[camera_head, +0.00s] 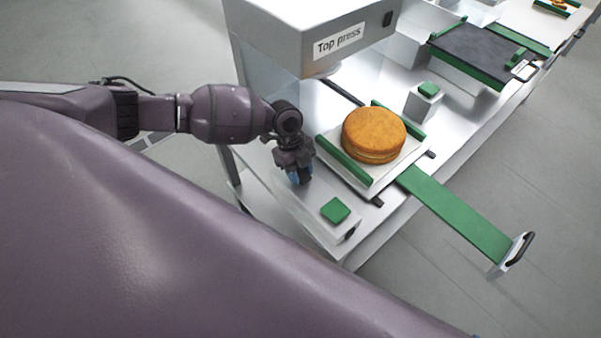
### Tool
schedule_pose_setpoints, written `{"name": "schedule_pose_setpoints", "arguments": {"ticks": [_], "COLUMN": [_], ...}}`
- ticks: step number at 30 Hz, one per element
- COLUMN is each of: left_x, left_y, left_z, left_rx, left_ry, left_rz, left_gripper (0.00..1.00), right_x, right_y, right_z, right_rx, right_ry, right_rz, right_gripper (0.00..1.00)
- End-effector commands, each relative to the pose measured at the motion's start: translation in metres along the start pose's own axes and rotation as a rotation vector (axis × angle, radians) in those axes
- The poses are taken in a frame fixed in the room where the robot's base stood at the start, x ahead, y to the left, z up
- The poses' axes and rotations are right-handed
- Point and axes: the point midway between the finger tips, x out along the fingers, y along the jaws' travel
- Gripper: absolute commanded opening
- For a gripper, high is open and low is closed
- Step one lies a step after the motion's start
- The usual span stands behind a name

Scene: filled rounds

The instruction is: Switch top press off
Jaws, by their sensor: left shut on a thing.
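The top press (270,35) is a white housing with a "Top press" label and a small black switch (388,19) on its front right. My left gripper (300,178) points down in front of the press, left of the tray and behind the near green button (335,210). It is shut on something. Blue shows at its fingers, but I cannot tell whether that is the fingers or the held thing. A golden filled round (374,134) lies on the white tray (345,181) with green side rails. My right gripper is not in view.
A second green button (428,89) stands on a white block behind the round. A green slide (455,212) with a black handle (519,249) sticks out past the bench's front edge. A dark plate with green rails (475,52) is at the upper right.

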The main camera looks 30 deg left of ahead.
Motion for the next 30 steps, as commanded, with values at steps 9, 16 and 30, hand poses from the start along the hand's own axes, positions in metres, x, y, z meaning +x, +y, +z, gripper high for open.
{"name": "schedule_pose_setpoints", "arguments": {"ticks": [9, 16, 30], "left_x": [0.000, 0.000, -0.011], "left_y": [0.000, 0.000, -0.001], "left_z": [0.001, 0.001, 0.001], "left_rx": [0.000, 0.000, 0.001], "left_ry": [0.027, 0.027, 0.026], "left_rz": [-0.001, -0.001, -0.004], "left_gripper": [0.12, 0.55, 0.62], "right_x": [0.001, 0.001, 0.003], "right_y": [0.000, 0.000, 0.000], "right_z": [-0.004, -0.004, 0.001], "right_rx": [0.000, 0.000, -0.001], "right_ry": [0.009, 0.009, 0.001], "right_rz": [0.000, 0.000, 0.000], "right_gripper": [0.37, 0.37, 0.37]}}
